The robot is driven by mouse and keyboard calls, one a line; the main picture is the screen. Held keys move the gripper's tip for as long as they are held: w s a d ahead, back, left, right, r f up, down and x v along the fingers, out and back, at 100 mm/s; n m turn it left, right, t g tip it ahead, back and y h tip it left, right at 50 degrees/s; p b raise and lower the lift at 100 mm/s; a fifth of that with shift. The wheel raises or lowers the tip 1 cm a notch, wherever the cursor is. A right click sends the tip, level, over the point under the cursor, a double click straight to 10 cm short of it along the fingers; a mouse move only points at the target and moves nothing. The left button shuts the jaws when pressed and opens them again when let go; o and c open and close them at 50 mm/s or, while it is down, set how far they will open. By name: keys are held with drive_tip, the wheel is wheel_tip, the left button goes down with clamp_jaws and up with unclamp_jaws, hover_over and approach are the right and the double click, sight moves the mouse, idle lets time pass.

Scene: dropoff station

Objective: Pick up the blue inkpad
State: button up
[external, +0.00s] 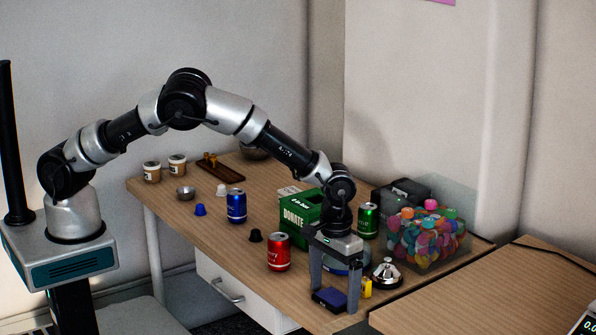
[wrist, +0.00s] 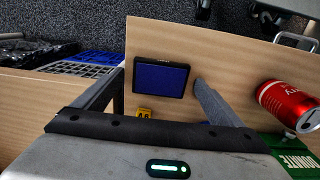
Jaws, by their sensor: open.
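The blue inkpad (wrist: 161,77) lies flat near the table's front edge, a dark square case with a blue face. In the external view the inkpad (external: 329,299) shows low between my gripper's fingers. My gripper (external: 335,300) points down over it with the fingers apart and nothing held. The exact height of the fingertips above the table is hard to tell.
A yellow item (wrist: 144,112) sits beside the inkpad. A red can (external: 278,252) and green donation box (external: 300,215) stand to the left. A silver bell (external: 386,273) and clear bin of colourful pods (external: 428,235) stand right. The table edge is close.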

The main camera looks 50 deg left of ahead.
drive_tip(key=c, duration=1.2)
drive_tip(key=shift+r, duration=0.1)
